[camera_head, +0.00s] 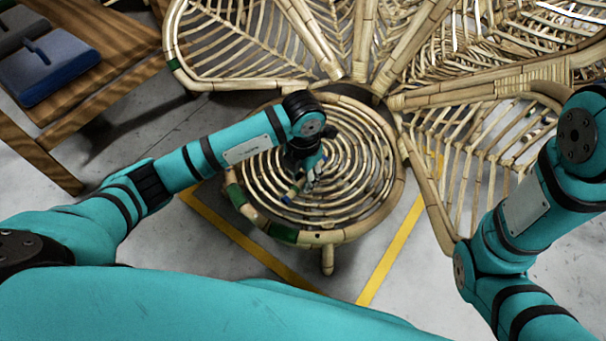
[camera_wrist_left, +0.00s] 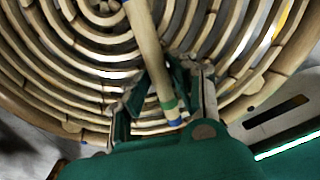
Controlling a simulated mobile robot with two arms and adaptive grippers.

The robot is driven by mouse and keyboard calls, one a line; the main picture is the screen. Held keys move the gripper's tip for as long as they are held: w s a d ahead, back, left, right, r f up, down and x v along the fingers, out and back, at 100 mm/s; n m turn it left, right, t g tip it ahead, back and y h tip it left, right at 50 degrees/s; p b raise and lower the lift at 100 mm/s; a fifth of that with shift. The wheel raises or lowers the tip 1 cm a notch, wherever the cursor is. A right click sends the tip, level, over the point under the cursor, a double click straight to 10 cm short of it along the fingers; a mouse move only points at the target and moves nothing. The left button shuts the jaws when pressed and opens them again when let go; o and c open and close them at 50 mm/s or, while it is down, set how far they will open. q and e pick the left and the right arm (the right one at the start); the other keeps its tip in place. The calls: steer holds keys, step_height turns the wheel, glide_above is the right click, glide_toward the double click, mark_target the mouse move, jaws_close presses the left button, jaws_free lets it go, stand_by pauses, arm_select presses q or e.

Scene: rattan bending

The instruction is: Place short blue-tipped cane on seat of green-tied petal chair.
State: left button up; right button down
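The short blue-tipped cane (camera_wrist_left: 150,50) is pale, with a blue band at its far part and green and blue bands at its near end. In the left wrist view it runs between the two fingers of my left gripper (camera_wrist_left: 168,78), which close in on both its sides. Behind it is the round spiral seat (camera_wrist_left: 85,75) of the green-tied petal chair, also in the head view (camera_head: 345,232). There my left gripper (camera_head: 308,182) is low over the seat, with the cane's blue end (camera_head: 288,197) at its left. Whether the cane touches the seat is unclear. My right gripper is out of view.
Large woven petal panels (camera_head: 265,45) rise behind the seat and spread right. Yellow floor lines (camera_head: 393,258) frame the chair. Grey floor lies open in front.

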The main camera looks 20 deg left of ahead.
arm_select(q)
steer(key=shift+o, duration=1.3)
